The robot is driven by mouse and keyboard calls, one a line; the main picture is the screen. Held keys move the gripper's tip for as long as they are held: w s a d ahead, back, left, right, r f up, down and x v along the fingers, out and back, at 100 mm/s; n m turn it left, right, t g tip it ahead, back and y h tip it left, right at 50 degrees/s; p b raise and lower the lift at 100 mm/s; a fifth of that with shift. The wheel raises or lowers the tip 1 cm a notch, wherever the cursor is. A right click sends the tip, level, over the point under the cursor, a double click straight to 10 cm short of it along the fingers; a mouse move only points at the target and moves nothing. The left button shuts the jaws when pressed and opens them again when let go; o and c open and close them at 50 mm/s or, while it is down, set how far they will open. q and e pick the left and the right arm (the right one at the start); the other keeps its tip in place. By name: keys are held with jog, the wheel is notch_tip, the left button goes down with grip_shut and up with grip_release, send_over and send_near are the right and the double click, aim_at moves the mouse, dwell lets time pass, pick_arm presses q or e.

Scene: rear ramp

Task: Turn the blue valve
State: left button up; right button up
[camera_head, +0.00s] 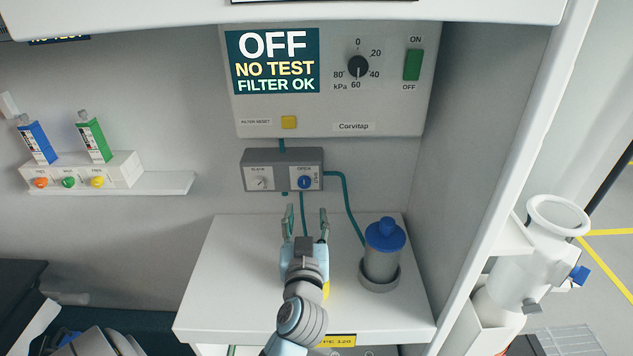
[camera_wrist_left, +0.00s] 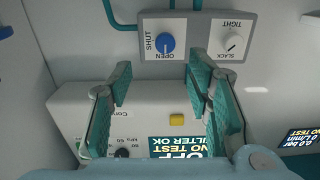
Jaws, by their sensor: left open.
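The blue valve (camera_head: 304,182) is a small round knob on the grey box under the wall panel. It also shows in the wrist view (camera_wrist_left: 165,43), where OPEN is printed below it and SHUT to its left. Its pale mark seems to point towards OPEN. My left gripper (camera_head: 307,213) is open and empty, with its green fingers pointing up at the box, just below the valve in the head view. In the wrist view the open fingers (camera_wrist_left: 160,75) show with the knob beyond and between them, apart from it. My right gripper is not in view.
A white knob (camera_head: 259,183) marked SLACK and TIGHT sits left of the valve. The panel (camera_head: 390,110) reads OFF, NO TEST, FILTER OK. A blue-capped canister (camera_head: 382,255) stands right of my arm on the white shelf (camera_head: 220,290). Teal tubes run from the box.

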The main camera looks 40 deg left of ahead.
aim_at(305, 184)
pick_arm(q)
jog(key=x, duration=0.9)
jog(key=shift+s+a+r, duration=0.15)
jog(key=shift+a+r, duration=0.25)
jog(key=shift+a, duration=0.05)
jog(key=shift+w+a+f, duration=0.15)
jog(key=shift+w, duration=0.35)
jog(key=shift+w+a+f, duration=0.15)
jog(key=shift+w+a, duration=0.05)
jog(key=shift+w, duration=0.25)
jog(key=shift+s+r, duration=0.1)
jog(key=shift+s, duration=0.1)
jog(key=shift+s+r, duration=0.15)
jog(key=shift+s, duration=0.3)
jog(key=shift+c, duration=0.9)
jog(key=c, duration=0.3)
jog(key=shift+w, duration=0.1)
jog(key=c, duration=0.4)
jog(key=shift+d, duration=0.1)
grip_shut()
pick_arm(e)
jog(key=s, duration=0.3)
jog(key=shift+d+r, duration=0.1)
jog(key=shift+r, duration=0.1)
